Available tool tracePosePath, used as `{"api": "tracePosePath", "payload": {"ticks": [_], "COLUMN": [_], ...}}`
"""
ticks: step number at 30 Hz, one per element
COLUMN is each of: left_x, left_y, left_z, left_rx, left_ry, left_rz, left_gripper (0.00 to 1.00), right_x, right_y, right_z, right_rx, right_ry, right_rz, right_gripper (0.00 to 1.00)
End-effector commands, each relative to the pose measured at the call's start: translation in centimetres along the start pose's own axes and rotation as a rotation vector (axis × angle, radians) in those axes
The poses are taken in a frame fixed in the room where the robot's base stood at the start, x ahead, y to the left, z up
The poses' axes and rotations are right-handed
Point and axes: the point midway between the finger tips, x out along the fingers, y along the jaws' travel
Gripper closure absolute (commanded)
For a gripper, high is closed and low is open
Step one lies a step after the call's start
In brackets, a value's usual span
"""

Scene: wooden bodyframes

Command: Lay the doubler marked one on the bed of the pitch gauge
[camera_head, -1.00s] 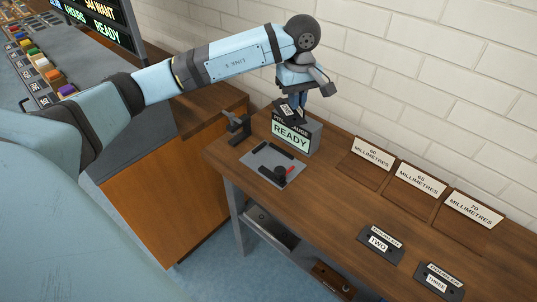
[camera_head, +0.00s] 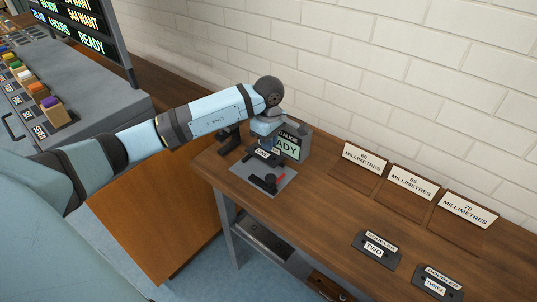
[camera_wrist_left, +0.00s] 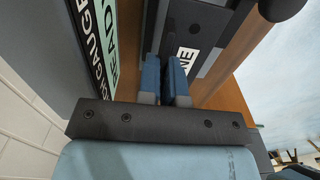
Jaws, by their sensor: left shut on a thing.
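My left gripper (camera_head: 267,146) is shut on the doubler marked one (camera_head: 260,158), a dark plate with a white label. In the left wrist view, the blue fingers (camera_wrist_left: 166,82) pinch this doubler (camera_wrist_left: 194,25), and its label partly reads ONE. The pitch gauge has a grey bed plate (camera_head: 286,178) with a dark knob and a red piece, and a box with a lit READY screen (camera_head: 287,147) behind. The doubler is over the rear of the bed; whether it touches it I cannot tell. My right gripper is not in view.
Doublers two (camera_head: 374,250) and three (camera_head: 436,285) lie at the front of the wooden bench. Cards for 60 (camera_head: 364,158), 65 (camera_head: 412,182) and 70 millimetres (camera_head: 467,208) stand along the wall. A dark clamp-like fixture (camera_head: 229,142) is left of the gauge.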

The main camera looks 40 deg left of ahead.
Motion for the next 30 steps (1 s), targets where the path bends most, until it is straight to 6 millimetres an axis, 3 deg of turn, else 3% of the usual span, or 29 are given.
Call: {"api": "tracePosePath", "payload": {"ticks": [5,12,24,27,28,30], "left_x": [1.1,4.5,5.2,5.1,5.1,5.1], "left_y": [0.0,0.0,0.1,0.0,0.0,0.0], "left_z": [0.0,0.0,0.0,0.0,0.0,0.0], "left_rx": [-0.001,0.0,0.0,0.0,0.0,0.0], "left_ry": [-0.001,-0.001,0.001,0.0,0.0,0.0], "left_rz": [0.002,0.0,0.002,0.001,0.001,0.001], "left_gripper": [1.0,1.0,1.0,0.73,0.68,0.68], "right_x": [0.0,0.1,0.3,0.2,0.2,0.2], "right_y": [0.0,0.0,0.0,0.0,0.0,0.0], "right_z": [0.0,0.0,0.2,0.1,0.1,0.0], "right_rx": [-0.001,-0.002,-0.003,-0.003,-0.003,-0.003], "right_ry": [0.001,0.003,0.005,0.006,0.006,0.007], "right_rz": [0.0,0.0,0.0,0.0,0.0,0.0], "right_gripper": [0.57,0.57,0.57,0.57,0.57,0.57]}}
